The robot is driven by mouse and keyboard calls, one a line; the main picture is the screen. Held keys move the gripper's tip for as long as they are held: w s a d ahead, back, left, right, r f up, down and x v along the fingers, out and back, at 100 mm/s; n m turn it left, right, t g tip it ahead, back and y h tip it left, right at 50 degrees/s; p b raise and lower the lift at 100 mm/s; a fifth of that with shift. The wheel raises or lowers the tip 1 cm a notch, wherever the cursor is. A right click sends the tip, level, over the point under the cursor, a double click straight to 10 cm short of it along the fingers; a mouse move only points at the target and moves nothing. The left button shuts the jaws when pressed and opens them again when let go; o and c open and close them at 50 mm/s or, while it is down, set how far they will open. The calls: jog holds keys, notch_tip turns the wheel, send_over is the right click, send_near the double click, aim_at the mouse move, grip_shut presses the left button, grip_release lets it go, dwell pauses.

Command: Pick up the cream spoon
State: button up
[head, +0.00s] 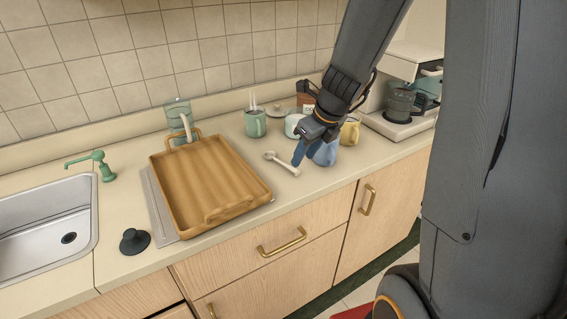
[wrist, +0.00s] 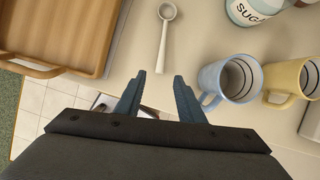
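The cream spoon (head: 281,162) lies on the counter, right of the wooden tray and left of the blue mug. In the wrist view the spoon (wrist: 164,42) lies ahead of my fingertips, its bowl at the top and its handle end pointing toward the gap between the fingers. My gripper (head: 297,160) is over the counter close to the spoon's right side in the head view. In the wrist view my gripper (wrist: 158,78) is open, with nothing between its fingers. The spoon shows whole in the wrist view.
A blue mug (wrist: 229,80) stands close to my right finger in the wrist view. A yellow mug (wrist: 291,80) and a sugar jar (wrist: 248,10) are beyond it. The wooden tray (head: 208,184) is left, with a sink (head: 45,220) farther left. A coffee machine (head: 402,95) stands right.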

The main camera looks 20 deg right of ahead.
aim_at(298, 170)
jog(key=x, duration=0.3)
jog(key=b+x, duration=0.1)
jog(key=x, duration=0.2)
jog(key=shift+s+f, duration=0.15)
jog(key=shift+f, duration=0.1)
grip_shut()
